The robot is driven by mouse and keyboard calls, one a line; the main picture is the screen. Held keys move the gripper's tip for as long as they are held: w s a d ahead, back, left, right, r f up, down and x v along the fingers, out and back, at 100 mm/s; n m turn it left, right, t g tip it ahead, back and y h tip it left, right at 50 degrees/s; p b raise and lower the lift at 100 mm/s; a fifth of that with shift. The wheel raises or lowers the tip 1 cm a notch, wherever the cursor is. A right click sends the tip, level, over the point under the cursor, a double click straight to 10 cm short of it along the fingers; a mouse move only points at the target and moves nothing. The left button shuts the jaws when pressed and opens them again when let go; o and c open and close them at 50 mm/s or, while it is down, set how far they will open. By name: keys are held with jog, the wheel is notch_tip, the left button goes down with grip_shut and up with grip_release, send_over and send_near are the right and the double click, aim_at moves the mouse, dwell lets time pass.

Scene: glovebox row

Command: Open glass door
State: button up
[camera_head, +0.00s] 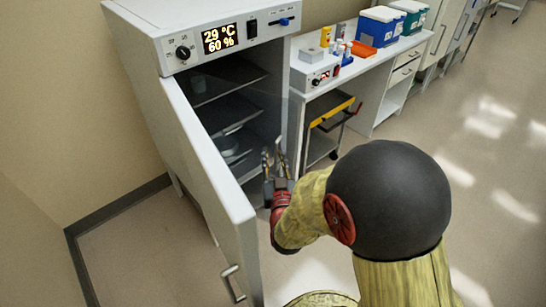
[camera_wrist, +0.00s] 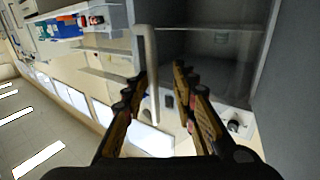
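The white cabinet (camera_head: 228,75) stands at the left with a lit display, and its thick outer door (camera_head: 205,170) is swung open toward me. A see-through glass pane, the glass door (camera_wrist: 225,50), shows faintly across the dark shelves in the wrist view. A pale upright bar handle (camera_wrist: 149,60) is in front of it. My gripper (camera_head: 274,162) is at the cabinet opening, near its right side. In the wrist view my gripper (camera_wrist: 160,78) is open. The lower handle shows between its fingers, nearer the left one; I cannot tell whether they touch.
The outer door's own handle (camera_head: 232,283) is at its lower front edge. A white bench (camera_head: 362,62) with boxes and bottles stands to the right, with a dark-topped cart (camera_head: 330,115) under it. The floor (camera_head: 480,170) at the right is clear.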

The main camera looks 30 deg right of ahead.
jog(key=v, duration=1.2)
jog(key=shift+c, duration=0.2)
